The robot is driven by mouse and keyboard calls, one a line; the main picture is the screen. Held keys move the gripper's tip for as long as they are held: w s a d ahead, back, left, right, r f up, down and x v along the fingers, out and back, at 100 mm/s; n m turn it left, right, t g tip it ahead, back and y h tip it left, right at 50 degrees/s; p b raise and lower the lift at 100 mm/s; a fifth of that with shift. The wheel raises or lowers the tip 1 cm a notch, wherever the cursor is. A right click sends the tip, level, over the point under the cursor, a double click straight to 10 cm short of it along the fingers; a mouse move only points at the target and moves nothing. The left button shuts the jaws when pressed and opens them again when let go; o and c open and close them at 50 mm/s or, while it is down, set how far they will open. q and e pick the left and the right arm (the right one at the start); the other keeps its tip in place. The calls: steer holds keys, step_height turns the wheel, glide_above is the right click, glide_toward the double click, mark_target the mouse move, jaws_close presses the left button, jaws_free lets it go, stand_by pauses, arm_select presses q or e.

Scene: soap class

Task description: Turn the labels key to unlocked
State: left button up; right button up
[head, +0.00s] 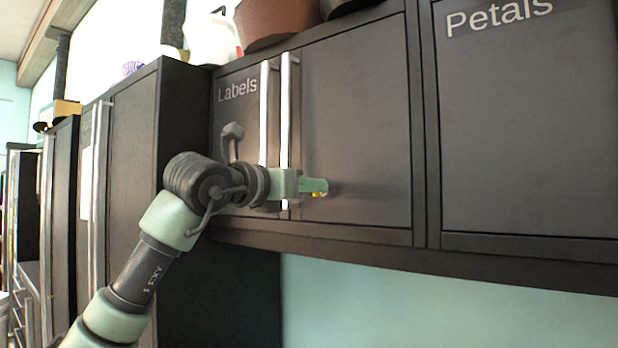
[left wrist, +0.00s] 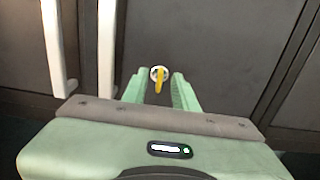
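The labels cabinet (head: 352,130) is a dark two-door wall cabinet with "Labels" written on its left door. A small yellow key (head: 319,194) shows at the lower left of its right door, mostly hidden by my left gripper (head: 314,185). In the left wrist view the key (left wrist: 159,84) sits in a round silver lock and points down. My left gripper (left wrist: 157,88) is open, with one green finger on each side of the key and a gap to both. Whether it touches the key cannot be told. My right gripper is not in view.
Two long white vertical handles (head: 286,130) stand out just left of the key, close to my left gripper. The petals cabinet (head: 530,130) is to the right. A brown pot (head: 280,20) stands on top.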

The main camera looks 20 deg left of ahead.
arm_select(q)
steer(key=shift+w+d, duration=0.1)
steer(key=shift+w, duration=0.25)
jaws_close()
stand_by(1.2)
